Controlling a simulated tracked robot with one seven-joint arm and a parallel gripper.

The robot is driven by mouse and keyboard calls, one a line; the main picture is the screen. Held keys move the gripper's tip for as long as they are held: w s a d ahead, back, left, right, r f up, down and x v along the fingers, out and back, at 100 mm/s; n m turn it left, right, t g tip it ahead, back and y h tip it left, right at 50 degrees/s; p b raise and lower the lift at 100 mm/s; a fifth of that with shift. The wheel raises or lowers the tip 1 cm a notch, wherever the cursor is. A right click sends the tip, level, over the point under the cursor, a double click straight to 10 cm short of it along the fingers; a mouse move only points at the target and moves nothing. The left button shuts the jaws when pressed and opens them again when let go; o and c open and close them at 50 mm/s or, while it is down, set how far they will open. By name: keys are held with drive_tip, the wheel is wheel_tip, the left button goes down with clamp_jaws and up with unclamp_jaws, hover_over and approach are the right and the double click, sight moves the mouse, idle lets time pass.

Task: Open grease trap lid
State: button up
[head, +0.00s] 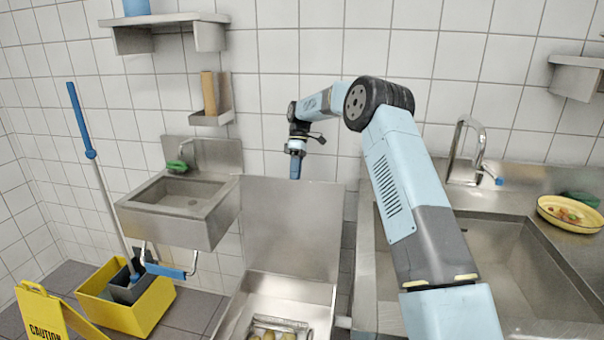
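The grease trap (240,310) is a stainless steel box at the bottom middle of the head view. Its lid (290,228) is a flat steel panel that stands about upright at the back of the box, so the top of the box is open. Inside, a metal basket (300,324) with yellowish lumps shows, cut off by the frame's lower edge. My gripper (296,172) points down at the lid's top edge, seemingly behind it. Its fingertips look hidden by the lid, so I cannot tell whether they touch it or are open.
A small hand sink (182,206) is on the wall to the left. A yellow mop bucket (125,300) and caution sign (45,318) stand on the floor. A large sink (490,265) with a yellow bowl (570,213) beside it is at right. Shelves (165,20) hang above.

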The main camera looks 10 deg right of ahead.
drive_tip(key=s+d+r, duration=0.1)
drive_tip(key=s+r, duration=0.2)
drive_tip(key=s, duration=0.5)
drive_tip(key=shift+r, duration=0.25)
drive_tip(key=shift+d, duration=0.1)
drive_tip(key=s+d+r+m+t+h, duration=0.1)
drive_tip(key=s+d+r+m+t, duration=0.2)
drive_tip(key=s+r, duration=0.6)
drive_tip(key=s+d+r+m+t, duration=0.2)
drive_tip(key=s+d+r+m, duration=0.15)
drive_tip(key=s+r, duration=0.5)
drive_tip(key=s+d+f+m+t, duration=0.1)
drive_tip(key=s+d+m+t, duration=0.1)
drive_tip(key=s, duration=1.1)
drive_tip(key=s+d+f+m+t, duration=0.1)
drive_tip(key=s+d+m+t, duration=0.2)
drive_tip(key=s, duration=0.9)
drive_tip(key=shift+s+d+f+m+t+h, duration=0.15)
drive_tip(key=shift+s+d+m+t+h, duration=0.2)
drive_tip(key=shift+d+m, duration=0.75)
drive_tip(key=shift+a+m, duration=0.35)
